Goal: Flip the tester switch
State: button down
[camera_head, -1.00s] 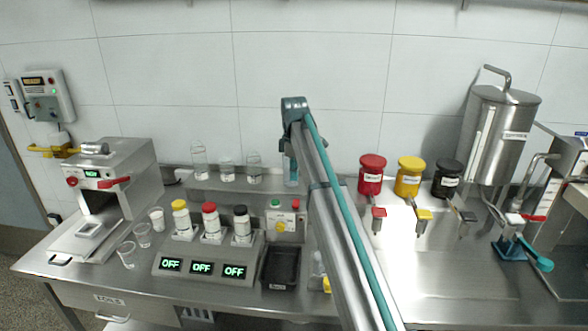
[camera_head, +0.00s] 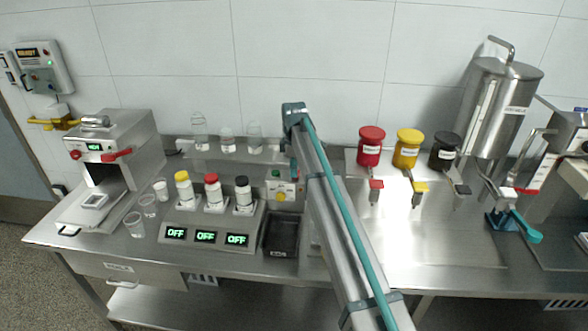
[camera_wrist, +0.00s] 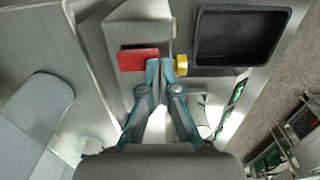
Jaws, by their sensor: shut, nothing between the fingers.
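My gripper (camera_wrist: 161,70) is shut and empty in the wrist view. Its fingertips are close to a flat red piece (camera_wrist: 137,60) on the left and a small yellow knob (camera_wrist: 181,65) on the right; I cannot tell whether they touch either. In the head view, a small grey box (camera_head: 286,187) with a green button (camera_head: 276,173) and a yellow knob (camera_head: 280,197) stands behind a black tray (camera_head: 281,236). My arm hides part of the box's right side and most of my gripper. No readable label identifies the tester switch.
The black tray also shows in the wrist view (camera_wrist: 284,16). Left of it, a panel (camera_head: 190,220) holds three bottles and several green displays reading OFF. Clear cups (camera_head: 136,226) stand farther left. Red, yellow and black canisters (camera_head: 371,147) stand right of my arm.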

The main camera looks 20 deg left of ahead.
jog(key=shift+s+d+f+t+b, duration=0.1)
jog(key=shift+s+f+t+b, duration=0.15)
jog(key=shift+f+b, duration=0.4)
jog(key=shift+w+r, duration=0.2)
jog(key=shift+r, duration=0.15)
jog(key=shift+r+p, duration=0.6)
jog(key=shift+r, duration=0.2)
jog(key=shift+r+p, duration=0.3)
jog(key=shift+r, duration=0.25)
notch_tip(320, 180, up, 13)
jog(key=s+b, duration=0.2)
jog(key=shift+d, duration=0.2)
jog(key=shift+s+f, duration=0.1)
jog(key=shift+f, duration=0.05)
